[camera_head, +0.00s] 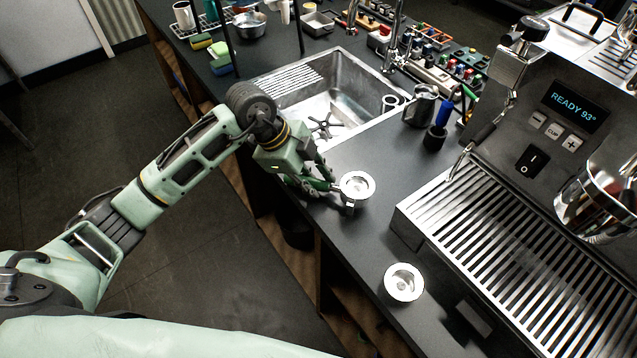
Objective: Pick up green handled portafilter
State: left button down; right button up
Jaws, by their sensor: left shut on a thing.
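My left gripper (310,182) reaches over the counter's front edge and is shut on the green handle of a portafilter (357,187). The portafilter's round metal basket faces up, just right of the fingers. The fingers hide part of the handle. I cannot tell whether the portafilter touches the counter or is slightly above it. My right gripper is not in view.
A second round metal basket (404,282) sits nearer on the dark counter. The espresso machine (570,125) and its slatted drip tray (500,255) stand at right. A sink (340,95), a metal pitcher (422,106) and a black cup (434,138) lie beyond the gripper.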

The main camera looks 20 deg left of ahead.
aim_at(315, 181)
pick_arm(q)
jog(key=shift+w+r, duration=0.1)
jog(key=shift+r, duration=0.05)
jog(key=shift+r+b, duration=0.35)
jog(key=shift+r, duration=0.5)
jog(key=shift+d+r+b, duration=0.25)
jog(key=shift+r+b, duration=0.15)
jog(key=shift+r, duration=0.8)
jog(key=s+d+r+b, duration=0.2)
jog(key=s+d+r, duration=0.3)
jog(key=d, duration=0.5)
jog(key=shift+r, duration=0.9)
jog(key=shift+d, duration=0.1)
jog(key=c, duration=2.1)
grip_release()
grip_shut()
